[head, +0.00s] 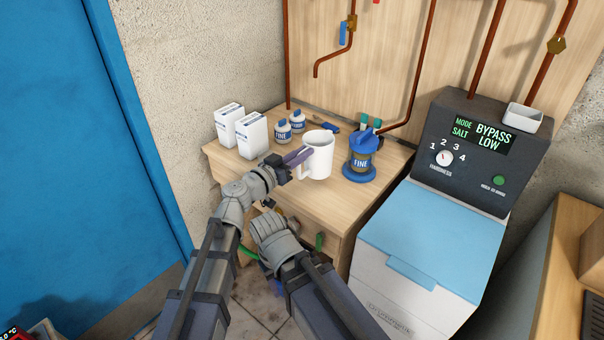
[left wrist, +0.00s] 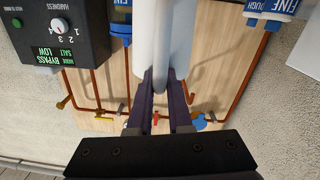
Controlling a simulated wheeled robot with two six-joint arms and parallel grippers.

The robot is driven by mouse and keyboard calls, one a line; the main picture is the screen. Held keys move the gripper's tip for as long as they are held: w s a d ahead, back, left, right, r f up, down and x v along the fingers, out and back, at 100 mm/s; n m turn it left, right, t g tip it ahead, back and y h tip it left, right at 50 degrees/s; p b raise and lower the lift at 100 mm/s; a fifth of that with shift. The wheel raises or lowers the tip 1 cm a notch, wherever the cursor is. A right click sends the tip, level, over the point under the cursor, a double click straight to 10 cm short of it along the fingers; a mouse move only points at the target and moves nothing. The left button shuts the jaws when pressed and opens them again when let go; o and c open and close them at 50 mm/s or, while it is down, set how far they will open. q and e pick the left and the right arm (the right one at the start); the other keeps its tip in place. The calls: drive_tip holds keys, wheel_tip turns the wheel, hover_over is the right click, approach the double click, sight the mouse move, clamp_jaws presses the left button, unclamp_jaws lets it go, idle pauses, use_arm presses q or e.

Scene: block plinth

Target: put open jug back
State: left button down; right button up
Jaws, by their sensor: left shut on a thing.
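The open white jug (head: 320,160) is upright over the wooden cabinet top, its open mouth facing up. I cannot tell whether its base touches the wood. My left gripper (head: 302,159) is shut on the jug's handle, on its left side. In the left wrist view the purple fingers (left wrist: 160,92) close around the white handle, and part of the jug (left wrist: 181,35) shows beyond. My right arm is low in front of the cabinet; its fingers cannot be made out.
A blue-based filter housing (head: 361,160) stands right of the jug. Two white cartons (head: 251,135) and small white-and-blue containers (head: 283,132) stand to its left. Copper pipes (head: 418,85) run behind. A softener with a blue lid (head: 415,235) stands right of the cabinet (head: 355,200).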

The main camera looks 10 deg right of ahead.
use_arm(q)
drive_tip(key=shift+f, duration=0.1)
wheel_tip(320, 180, down, 4)
drive_tip(key=b, duration=0.3)
drive_tip(key=shift+r+b, duration=0.25)
drive_tip(key=shift+b, duration=0.05)
drive_tip(key=shift+f, duration=0.15)
drive_tip(key=c, duration=0.8)
unclamp_jaws()
drive_tip(key=shift+c, duration=0.2)
